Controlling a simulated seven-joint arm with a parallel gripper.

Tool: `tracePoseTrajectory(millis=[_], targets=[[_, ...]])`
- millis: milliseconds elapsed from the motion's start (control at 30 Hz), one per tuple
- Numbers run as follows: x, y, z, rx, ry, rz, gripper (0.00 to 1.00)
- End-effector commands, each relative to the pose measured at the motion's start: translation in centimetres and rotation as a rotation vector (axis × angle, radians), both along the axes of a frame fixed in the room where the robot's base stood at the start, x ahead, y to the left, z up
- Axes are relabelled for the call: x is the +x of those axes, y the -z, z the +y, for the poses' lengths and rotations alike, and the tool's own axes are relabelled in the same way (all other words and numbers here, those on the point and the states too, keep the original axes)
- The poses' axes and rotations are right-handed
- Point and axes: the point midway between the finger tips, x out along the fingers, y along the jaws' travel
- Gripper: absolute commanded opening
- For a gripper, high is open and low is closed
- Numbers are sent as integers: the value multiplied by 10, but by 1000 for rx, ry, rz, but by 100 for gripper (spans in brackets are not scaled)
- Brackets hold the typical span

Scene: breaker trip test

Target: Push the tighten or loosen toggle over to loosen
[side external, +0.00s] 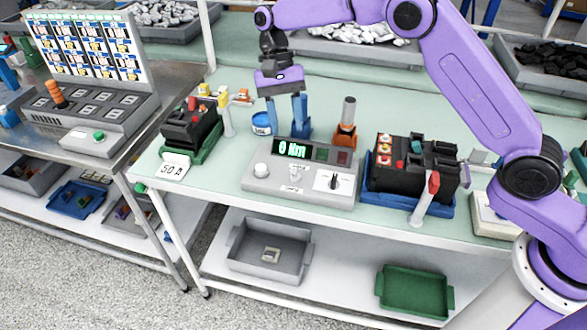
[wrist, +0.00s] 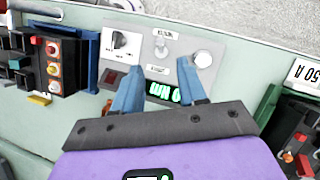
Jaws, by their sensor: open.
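The grey control box (side external: 252,184) stands on the green bench top with a lit display (side external: 292,149) reading 0 Nm. Its small toggle (side external: 295,171) sits mid-panel between a white round knob (side external: 262,170) and a black rotary switch (side external: 333,182). In the wrist view the toggle (wrist: 161,50) shows between two small label plates, too blurred to read; which way it leans is unclear. My gripper (side external: 286,122) is open and empty, pointing down at the box's far side. In the wrist view its blue fingers (wrist: 160,72) straddle the display, with the toggle just beyond the tips.
A black breaker in a blue tray (side external: 376,196) stands right of the box, with a red-tipped lever (side external: 432,186) before it. Another breaker in a green tray (side external: 205,152) and a 50 A card (side external: 173,170) stand left. A blue tape roll (side external: 261,124) and an orange-based holder (side external: 346,136) stand behind.

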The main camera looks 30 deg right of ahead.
Motion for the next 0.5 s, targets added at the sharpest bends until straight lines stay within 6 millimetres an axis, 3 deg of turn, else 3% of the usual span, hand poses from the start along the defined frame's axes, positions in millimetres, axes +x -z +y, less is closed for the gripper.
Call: tracePoseTrajectory(millis=[500], targets=[[-36, 84, 5, -2, -1, 3, 42]])
